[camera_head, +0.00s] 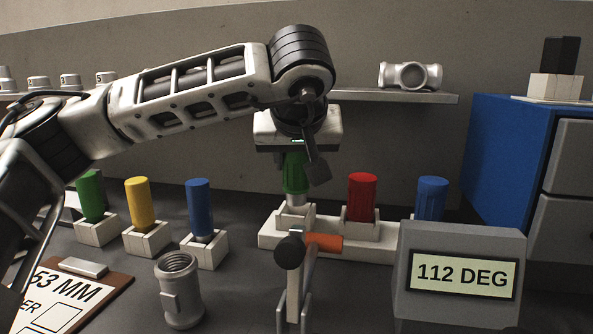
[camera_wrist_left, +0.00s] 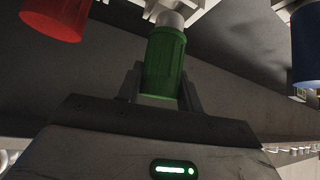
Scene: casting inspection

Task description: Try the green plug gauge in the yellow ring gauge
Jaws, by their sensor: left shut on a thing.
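My left gripper (camera_head: 301,164) is shut on the green plug gauge (camera_head: 294,178), which stands upright with its silver end down at the left place of a white rack (camera_head: 381,247). I cannot tell whether that end is seated or just clear. In the left wrist view the ribbed green handle (camera_wrist_left: 165,65) sits between the fingers (camera_wrist_left: 160,90), with the silver end (camera_wrist_left: 169,20) beyond. A yellow cylinder (camera_head: 139,202) stands in a white block at left, the only yellow thing I see; I cannot see a bore in it. My right gripper is not in view.
The rack also holds red (camera_head: 362,195) and blue (camera_head: 431,196) gauges. Green (camera_head: 90,194) and blue (camera_head: 200,207) cylinders flank the yellow one. A black-knobbed clamp (camera_head: 294,285), a threaded grey casting (camera_head: 179,290), a clipboard (camera_head: 110,278) and a display box (camera_head: 463,275) stand in front.

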